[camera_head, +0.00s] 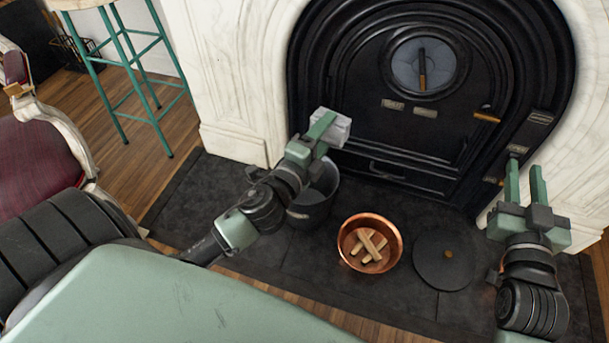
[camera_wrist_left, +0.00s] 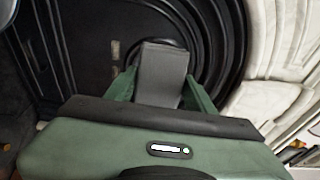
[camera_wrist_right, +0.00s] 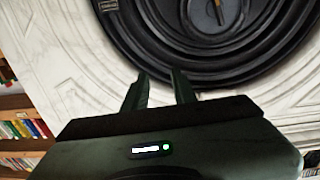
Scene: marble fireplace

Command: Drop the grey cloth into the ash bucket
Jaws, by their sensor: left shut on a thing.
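A folded grey cloth (camera_head: 333,127) is held in my left gripper (camera_head: 322,126), above and near the ash bucket. The cloth also shows between the fingers in the left wrist view (camera_wrist_left: 163,74). The dark ash bucket (camera_head: 313,205) stands on the black hearth, partly hidden behind my left wrist. Its open mouth shows to the right of the wrist. My right gripper (camera_head: 525,185) is raised at the right side with its two fingers apart and nothing between them. It also shows empty in the right wrist view (camera_wrist_right: 160,88).
A copper bowl (camera_head: 347,256) with several wooden sticks stands right of the bucket. A round black lid (camera_head: 443,272) with a wooden knob lies beside it. The black stove door (camera_head: 425,120) is behind. A green-legged stool (camera_head: 130,65) and red chair (camera_head: 35,160) are left.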

